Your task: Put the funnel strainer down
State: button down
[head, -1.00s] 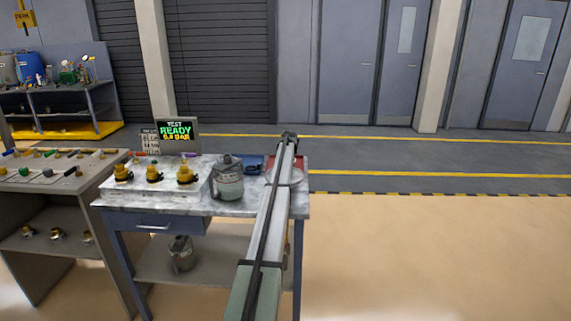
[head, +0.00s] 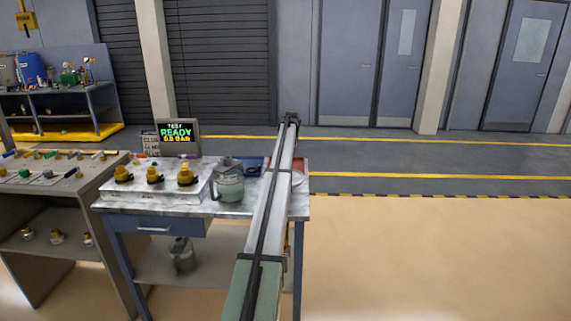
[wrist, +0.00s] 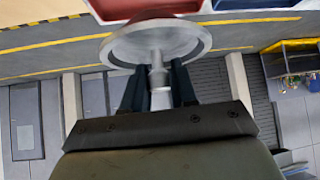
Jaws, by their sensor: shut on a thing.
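The funnel strainer (wrist: 195,42) is a grey round disc with a stem, in the upper middle of the wrist view. My gripper (wrist: 158,82) is shut on its stem, with a dark finger on each side. In the head view my arm covers the gripper.
A grey-green jug (head: 229,186) stands on the bench left of my arm. A block with several yellow fittings (head: 155,176) and a lit display (head: 177,133) are further left. The red tray (head: 301,164) and blue tray (head: 252,164) are near the back edge.

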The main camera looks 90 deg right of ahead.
jog(key=v, duration=0.5)
jog(key=shift+s+a+r, duration=0.2)
jog(key=shift+r, duration=0.05)
jog(key=a, duration=2.5)
jog(key=shift+w+d+f, duration=0.1)
jog(key=shift+f, duration=2.25)
jog(key=shift+w+d+f, duration=0.1)
jog(key=shift+w+f, duration=0.05)
jog(key=shift+f, duration=2.2)
jog(key=c, duration=0.9)
grip_release()
jog(key=shift+f, duration=0.15)
jog(key=v, duration=1.2)
jog(key=shift+a, duration=0.1)
